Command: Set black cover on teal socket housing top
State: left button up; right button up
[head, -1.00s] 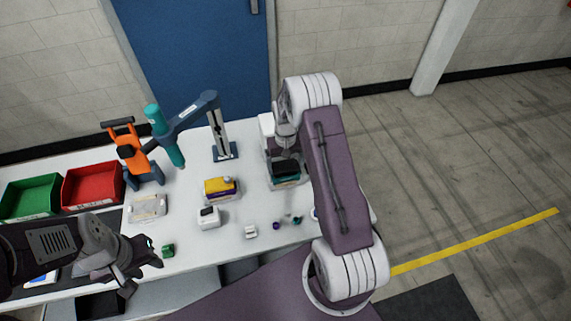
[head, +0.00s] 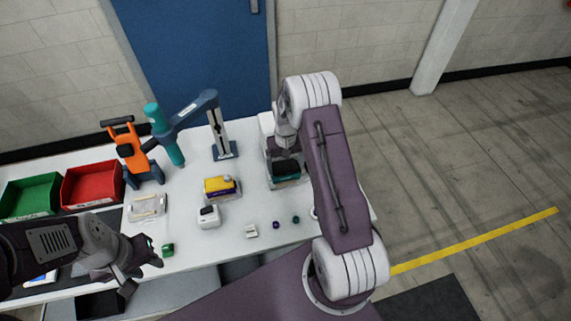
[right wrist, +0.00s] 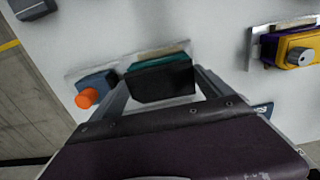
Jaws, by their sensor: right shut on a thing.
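The black cover (head: 286,167) is between the fingers of my right gripper (right wrist: 163,88), which is shut on it. In the right wrist view the cover (right wrist: 162,83) lies over most of the teal socket housing (right wrist: 158,56), whose far edge shows behind it. In the head view the teal housing (head: 290,182) shows just below the cover. I cannot tell whether the cover is fully seated. My right arm hides part of this area in the head view. My left gripper (head: 145,273) is open and empty at the front left of the table.
A purple and yellow housing (head: 220,187) stands left of the teal one. A blue block with an orange knob (right wrist: 87,97) is close beside my right finger. A white device (head: 208,216), clear tray (head: 147,208), green block (head: 167,249) and red bin (head: 92,185) are further left.

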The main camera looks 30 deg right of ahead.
aim_at(285, 167)
jog(key=shift+f+b, duration=0.3)
jog(key=shift+f, duration=0.25)
jog(key=o, duration=1.1)
jog(key=shift+w+r, duration=0.1)
jog(key=shift+r, duration=0.35)
notch_tip(285, 167, up, 8)
jog(key=shift+r+b, duration=0.15)
jog(key=shift+b, duration=0.85)
